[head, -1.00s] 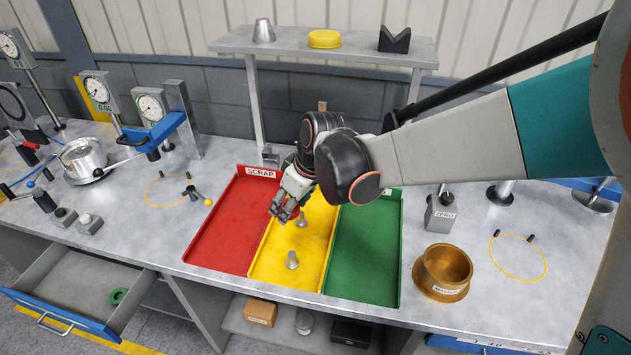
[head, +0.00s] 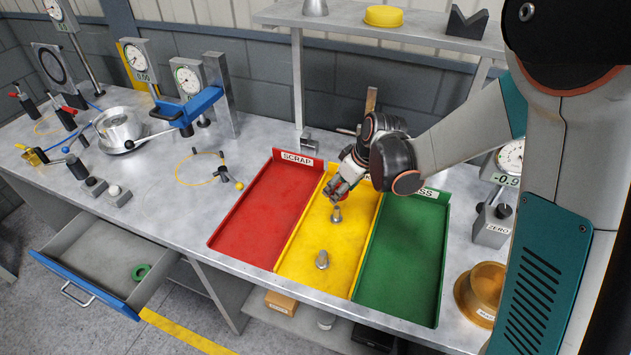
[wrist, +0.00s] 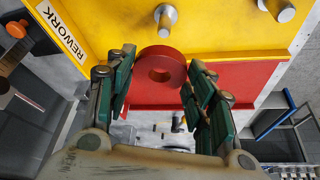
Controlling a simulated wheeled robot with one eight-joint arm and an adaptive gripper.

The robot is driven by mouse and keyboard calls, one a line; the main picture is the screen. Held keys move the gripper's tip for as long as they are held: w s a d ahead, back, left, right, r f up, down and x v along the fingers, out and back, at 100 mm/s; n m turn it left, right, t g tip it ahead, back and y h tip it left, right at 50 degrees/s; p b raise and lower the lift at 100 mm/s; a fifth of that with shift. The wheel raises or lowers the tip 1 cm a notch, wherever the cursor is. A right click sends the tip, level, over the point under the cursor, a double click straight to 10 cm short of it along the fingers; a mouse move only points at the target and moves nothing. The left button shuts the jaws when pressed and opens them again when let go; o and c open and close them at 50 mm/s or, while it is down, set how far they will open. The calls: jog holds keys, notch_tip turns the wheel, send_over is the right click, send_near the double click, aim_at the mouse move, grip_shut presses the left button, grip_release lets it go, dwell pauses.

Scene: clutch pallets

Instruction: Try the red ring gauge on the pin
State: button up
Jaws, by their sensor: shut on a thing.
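In the head view my gripper (head: 342,190) hangs over the far part of the yellow tray, just above the farther metal pin (head: 336,215). The ring is mostly hidden there. A second metal pin (head: 322,261) stands nearer the tray's front. The wrist view shows both pins, one (wrist: 165,18) beyond the ring and one (wrist: 281,9) at upper right. The ring is around neither.
The yellow tray (head: 338,282) lies between the red SCRAP tray (head: 262,212) and the green tray (head: 402,255). A ZERO block (head: 493,227) and a brass ring (head: 488,285) stand at right. Dial gauges stand at left. An open drawer (head: 100,262) holds a green ring (head: 141,271).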

jog(key=b, duration=0.2)
send_over(336, 207)
jog(key=d, duration=0.1)
jog(key=shift+s+f, duration=0.25)
jog(key=shift+f, duration=0.8)
jog(key=shift+s+f, duration=0.2)
jog(key=shift+f, duration=0.85)
jog(key=shift+f+b, duration=0.8)
jog(key=shift+b, duration=0.15)
jog(key=shift+f+b, duration=0.25)
jog(key=shift+b, duration=0.4)
jog(key=o, duration=1.4)
jog(key=o, duration=0.6)
jog(key=shift+c, duration=0.2)
